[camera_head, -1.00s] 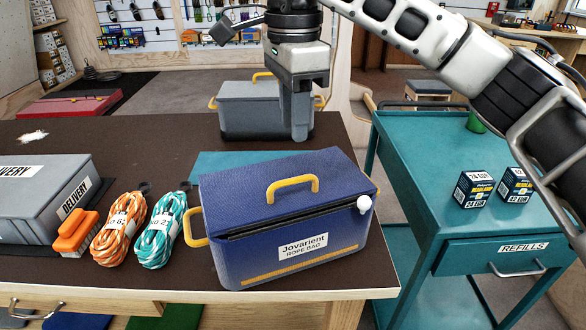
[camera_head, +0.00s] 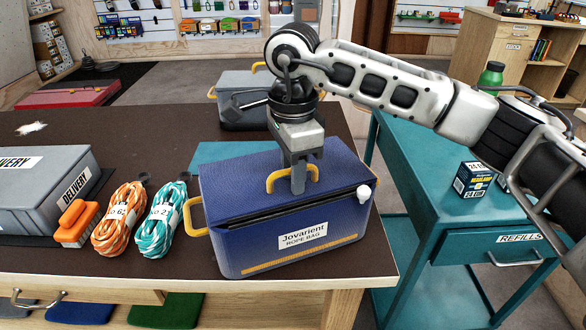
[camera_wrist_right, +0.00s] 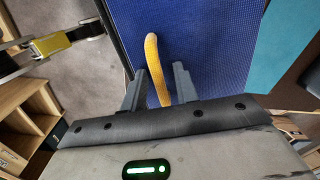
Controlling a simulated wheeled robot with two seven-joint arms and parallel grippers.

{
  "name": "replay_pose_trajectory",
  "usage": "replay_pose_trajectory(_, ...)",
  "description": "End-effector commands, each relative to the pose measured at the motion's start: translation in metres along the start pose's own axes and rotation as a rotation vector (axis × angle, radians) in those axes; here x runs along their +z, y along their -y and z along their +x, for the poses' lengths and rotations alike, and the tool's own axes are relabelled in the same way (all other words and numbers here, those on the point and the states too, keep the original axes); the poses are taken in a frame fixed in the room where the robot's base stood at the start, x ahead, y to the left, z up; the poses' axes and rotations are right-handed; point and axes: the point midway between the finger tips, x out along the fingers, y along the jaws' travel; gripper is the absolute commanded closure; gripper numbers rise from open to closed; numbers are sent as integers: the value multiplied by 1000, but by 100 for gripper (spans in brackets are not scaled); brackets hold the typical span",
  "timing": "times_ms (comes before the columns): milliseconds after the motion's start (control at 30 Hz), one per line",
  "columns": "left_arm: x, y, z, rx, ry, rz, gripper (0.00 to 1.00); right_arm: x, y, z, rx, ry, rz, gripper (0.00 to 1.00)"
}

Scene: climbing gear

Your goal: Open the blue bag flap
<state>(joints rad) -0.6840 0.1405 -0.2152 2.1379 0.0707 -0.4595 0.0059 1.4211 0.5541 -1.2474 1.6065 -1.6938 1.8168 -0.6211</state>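The blue rope bag (camera_head: 300,237) stands on the dark tabletop, with its flap (camera_head: 235,178) lying down over the top. A yellow handle (camera_head: 311,171) arches up from the flap. My right gripper (camera_head: 297,188) points down at this handle. In the right wrist view, the fingers (camera_wrist_right: 158,85) stand apart on either side of the yellow handle (camera_wrist_right: 155,60), with gaps visible. A white knob (camera_head: 364,192) sits at the bag's right front edge. My left gripper is not in view.
Orange rope (camera_head: 119,219) and teal rope (camera_head: 161,222) coils lie left of the bag, beside an orange brush (camera_head: 76,222) and a grey delivery box (camera_head: 40,190). A grey bin (camera_head: 232,98) stands behind. A teal cart (camera_head: 420,190) with a small box (camera_head: 471,179) is at right.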

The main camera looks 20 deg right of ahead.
Motion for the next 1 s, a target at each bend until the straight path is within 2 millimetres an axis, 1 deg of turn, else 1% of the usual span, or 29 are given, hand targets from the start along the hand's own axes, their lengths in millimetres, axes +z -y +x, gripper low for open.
replay_pose_trajectory(33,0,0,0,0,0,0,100,0,0,0,0,0,0,70)
replay_pose_trajectory(67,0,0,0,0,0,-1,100,0,0,0,0,0,0,76)
replay_pose_trajectory(100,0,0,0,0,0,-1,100,0,0,0,0,0,0,87)
replay_pose_trajectory(133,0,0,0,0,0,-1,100,0,0,0,1,0,0,95)
replay_pose_trajectory(167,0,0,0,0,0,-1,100,0,0,0,1,0,0,100)
replay_pose_trajectory(433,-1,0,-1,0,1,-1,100,0,1,-3,0,0,0,100)
replay_pose_trajectory(767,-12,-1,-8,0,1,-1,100,0,9,-23,-1,0,0,100)
replay_pose_trajectory(1000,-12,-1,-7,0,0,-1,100,0,10,-24,-1,1,0,100)
